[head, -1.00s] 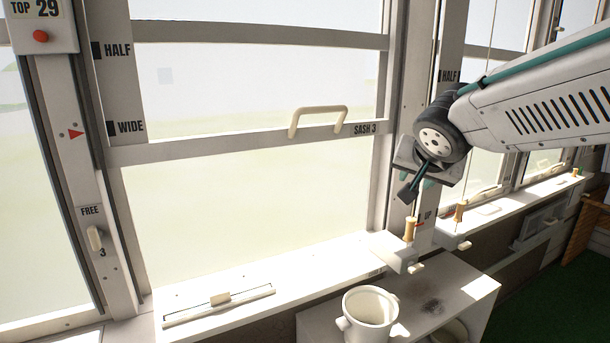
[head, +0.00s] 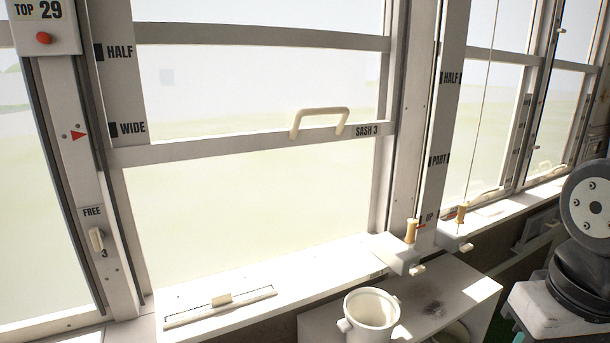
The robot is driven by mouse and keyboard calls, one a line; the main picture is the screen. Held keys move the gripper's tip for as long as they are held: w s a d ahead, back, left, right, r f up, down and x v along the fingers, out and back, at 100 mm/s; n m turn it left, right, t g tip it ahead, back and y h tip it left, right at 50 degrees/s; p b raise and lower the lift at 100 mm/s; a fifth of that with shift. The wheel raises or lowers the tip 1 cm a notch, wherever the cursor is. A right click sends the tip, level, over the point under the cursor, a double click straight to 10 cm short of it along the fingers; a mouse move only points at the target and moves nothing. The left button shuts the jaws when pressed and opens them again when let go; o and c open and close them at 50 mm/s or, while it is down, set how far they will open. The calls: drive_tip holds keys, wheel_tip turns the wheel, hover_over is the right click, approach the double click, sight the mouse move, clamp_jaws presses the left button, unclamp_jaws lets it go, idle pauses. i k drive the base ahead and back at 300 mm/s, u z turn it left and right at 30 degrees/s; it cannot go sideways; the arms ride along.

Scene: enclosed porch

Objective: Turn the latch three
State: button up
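Latch three (head: 96,239) is a small cream lever on the left window post in the head view. The word FREE is above it and a 3 is below it. The lever stands roughly upright, tilted slightly to the left at its top. Sash 3 (head: 240,146) is the large window sash right of that post, with a cream handle (head: 318,122) on its rail. The rail is near the WIDE mark on the post. My gripper is out of view; only a joint of my arm shows at the right edge, far from the latch.
A white pot (head: 371,318) stands on a low white bench (head: 455,300) below the sill. The sill (head: 330,262) carries a slotted strip with a slider (head: 221,299). Space in front of the latch looks clear.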

sight(97, 235)
drive_tip(key=u, duration=1.45)
